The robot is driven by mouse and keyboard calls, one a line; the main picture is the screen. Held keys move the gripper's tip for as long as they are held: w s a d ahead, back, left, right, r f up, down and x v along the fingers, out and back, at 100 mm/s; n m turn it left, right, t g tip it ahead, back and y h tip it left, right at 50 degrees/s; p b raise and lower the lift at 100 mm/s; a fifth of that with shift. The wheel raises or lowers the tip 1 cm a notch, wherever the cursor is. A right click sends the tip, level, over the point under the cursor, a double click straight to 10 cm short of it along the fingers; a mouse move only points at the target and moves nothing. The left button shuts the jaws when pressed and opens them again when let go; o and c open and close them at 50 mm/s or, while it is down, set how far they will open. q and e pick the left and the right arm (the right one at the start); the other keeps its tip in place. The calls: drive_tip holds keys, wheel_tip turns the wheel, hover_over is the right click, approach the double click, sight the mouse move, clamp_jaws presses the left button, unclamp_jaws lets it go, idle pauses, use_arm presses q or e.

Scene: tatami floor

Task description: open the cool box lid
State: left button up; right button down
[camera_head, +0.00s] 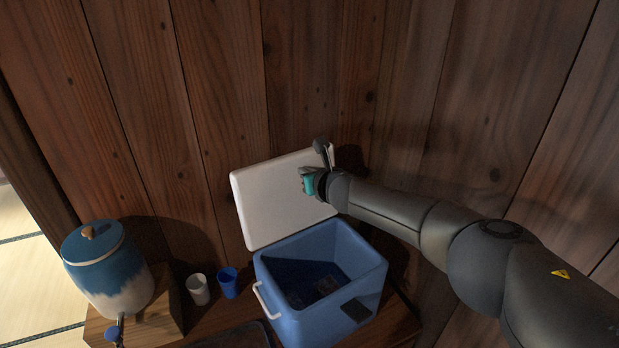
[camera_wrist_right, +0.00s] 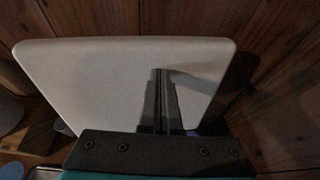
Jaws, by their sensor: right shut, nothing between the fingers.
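The blue cool box (camera_head: 364,270) stands on a wooden surface in the head view, and I look down into its dark interior. Its white lid (camera_head: 262,205) stands raised at the back edge, tilted back toward the plank wall. My right gripper (camera_head: 308,172) is in front of the lid's inner face, near its upper right part. In the right wrist view the fingers (camera_wrist_right: 160,72) are together and empty, with the white lid (camera_wrist_right: 90,80) filling the view beyond them. Whether the fingertips touch the lid I cannot tell. My left gripper is not in view.
A blue and white lidded jar (camera_head: 105,275) stands on a wooden block (camera_head: 165,318) at left. A white cup (camera_head: 198,290) and a blue cup (camera_head: 228,283) stand left of the cool box. A dark tray (camera_head: 245,338) lies in front. Plank walls (camera_head: 215,90) close off the back and right.

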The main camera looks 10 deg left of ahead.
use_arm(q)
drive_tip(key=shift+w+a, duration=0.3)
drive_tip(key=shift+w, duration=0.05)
use_arm(e)
drive_tip(key=shift+w+a, duration=0.4)
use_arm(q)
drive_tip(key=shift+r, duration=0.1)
use_arm(e)
drive_tip(key=shift+s+d, duration=0.1)
drive_tip(key=shift+s, duration=0.05)
